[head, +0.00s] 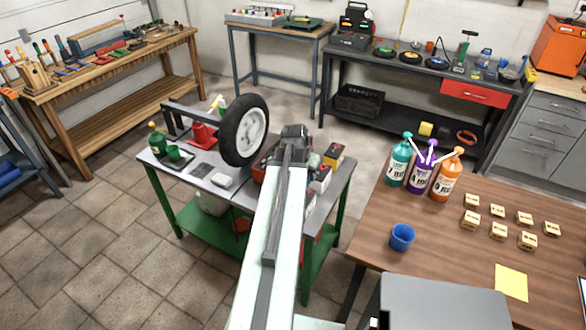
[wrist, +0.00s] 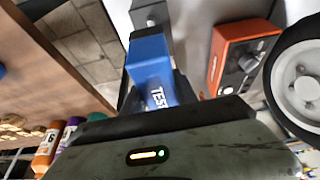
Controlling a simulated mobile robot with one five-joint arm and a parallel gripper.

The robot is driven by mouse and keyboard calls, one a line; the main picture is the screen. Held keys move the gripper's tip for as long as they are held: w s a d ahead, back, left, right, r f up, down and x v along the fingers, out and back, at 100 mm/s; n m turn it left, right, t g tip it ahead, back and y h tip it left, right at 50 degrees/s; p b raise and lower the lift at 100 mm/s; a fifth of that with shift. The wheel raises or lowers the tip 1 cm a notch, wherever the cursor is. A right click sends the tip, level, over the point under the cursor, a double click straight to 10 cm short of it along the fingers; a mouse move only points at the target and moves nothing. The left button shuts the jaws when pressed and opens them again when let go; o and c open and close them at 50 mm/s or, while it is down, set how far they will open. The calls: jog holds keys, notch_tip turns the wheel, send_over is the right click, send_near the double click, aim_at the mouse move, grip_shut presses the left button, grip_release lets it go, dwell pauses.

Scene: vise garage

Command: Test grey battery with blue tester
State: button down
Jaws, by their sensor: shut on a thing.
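The blue tester (wrist: 150,62), marked TEST, is between the dark fingers of my gripper (wrist: 155,92) in the wrist view. My gripper is shut on it. A small grey block (wrist: 149,14), which looks like the grey battery, is just beyond the tester's far end. I cannot tell whether the two touch. In the head view my gripper (head: 293,132) is over the green-legged bench (head: 190,172), and my arm hides the tester and the grey block.
A wheel (head: 245,130) stands left of my gripper. An orange box with a knob (wrist: 243,55) is beside the tester. The brown table (head: 450,255) with bottles and a blue cup (head: 402,238) is at the right.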

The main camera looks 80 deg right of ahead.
jog(key=shift+f+b, duration=2.5)
jog(key=shift+b, duration=0.05)
jog(key=shift+w+f, duration=0.1)
jog(key=shift+w, duration=0.05)
jog(key=shift+f, duration=0.1)
jog(key=shift+f+b, duration=0.75)
jog(key=shift+b, duration=0.2)
jog(key=shift+f+b, duration=0.35)
dwell(0.7)
jog(key=c, duration=0.9)
grip_release()
jog(key=o, duration=0.6)
jog(key=shift+w, duration=0.1)
